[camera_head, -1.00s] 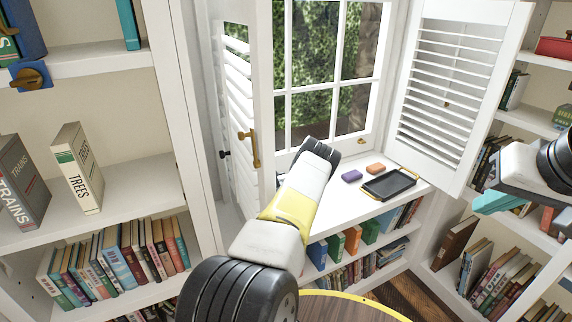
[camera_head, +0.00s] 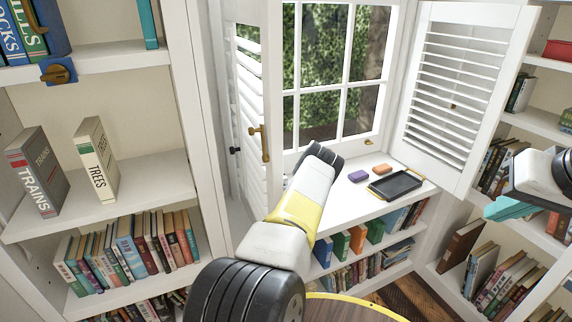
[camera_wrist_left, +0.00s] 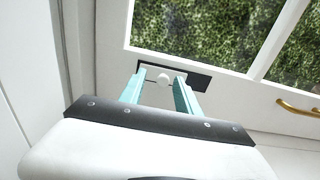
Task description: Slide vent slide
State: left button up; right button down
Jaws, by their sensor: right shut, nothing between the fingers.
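In the head view my left arm reaches toward the window sill and hides the left gripper and the vent. My right gripper (camera_head: 507,209) shows teal fingers, shut and empty, in front of the right bookshelf.
Louvred shutters stand open at left (camera_head: 249,110) and right (camera_head: 462,85). A brass handle (camera_wrist_left: 298,108) is right of the vent. Bookshelves flank the window.

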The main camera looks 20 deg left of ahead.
pick_arm(q)
jog(key=v, duration=0.7)
jog(key=shift+s, duration=0.1)
jog(key=shift+d, duration=0.1)
